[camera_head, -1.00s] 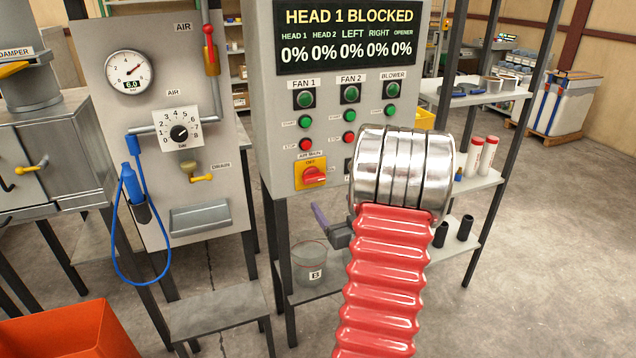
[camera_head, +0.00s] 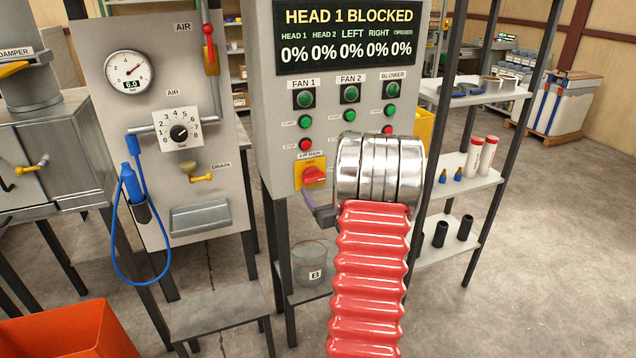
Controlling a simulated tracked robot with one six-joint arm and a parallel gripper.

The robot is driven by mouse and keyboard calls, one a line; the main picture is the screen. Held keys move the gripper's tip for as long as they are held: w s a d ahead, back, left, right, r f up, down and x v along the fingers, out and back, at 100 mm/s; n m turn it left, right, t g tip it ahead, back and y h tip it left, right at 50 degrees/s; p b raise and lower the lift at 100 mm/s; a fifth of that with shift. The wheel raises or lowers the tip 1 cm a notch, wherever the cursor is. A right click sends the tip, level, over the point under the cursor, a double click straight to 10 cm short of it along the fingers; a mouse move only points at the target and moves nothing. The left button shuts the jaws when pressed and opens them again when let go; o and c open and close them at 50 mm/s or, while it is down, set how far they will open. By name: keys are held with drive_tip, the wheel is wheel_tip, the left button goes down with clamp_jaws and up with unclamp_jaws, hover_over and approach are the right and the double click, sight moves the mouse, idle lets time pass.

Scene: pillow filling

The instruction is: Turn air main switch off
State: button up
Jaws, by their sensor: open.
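The air main switch is a red rotary knob (camera_head: 315,175) on a yellow plate, under an "AIR MAIN" label on the grey control panel (camera_head: 270,110). Its handle looks roughly horizontal; its exact setting is too small to read. My gripper (camera_head: 312,203) shows only in part, as a purple finger and a dark grey piece left of my arm's metal cuff. The finger is just below the yellow plate in the picture; I cannot tell whether it touches the panel. The other finger is hidden behind my arm. My gripper is open, and nothing shows in it.
Green and red buttons sit above and right of the switch; my arm covers the panel's lower right. The display (camera_head: 350,35) reads "HEAD 1 BLOCKED". A bucket (camera_head: 310,270) stands below. A gauge board (camera_head: 165,130) is left, a shelf (camera_head: 470,185) right.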

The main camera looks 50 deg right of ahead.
sight(316, 180)
drive_tip(key=shift+x, duration=2.8)
drive_tip(key=shift+c, duration=0.7)
drive_tip(key=c, duration=0.9)
drive_tip(key=shift+s+d, duration=0.1)
drive_tip(key=shift+d, duration=0.15)
drive_tip(key=shift+a, duration=0.15)
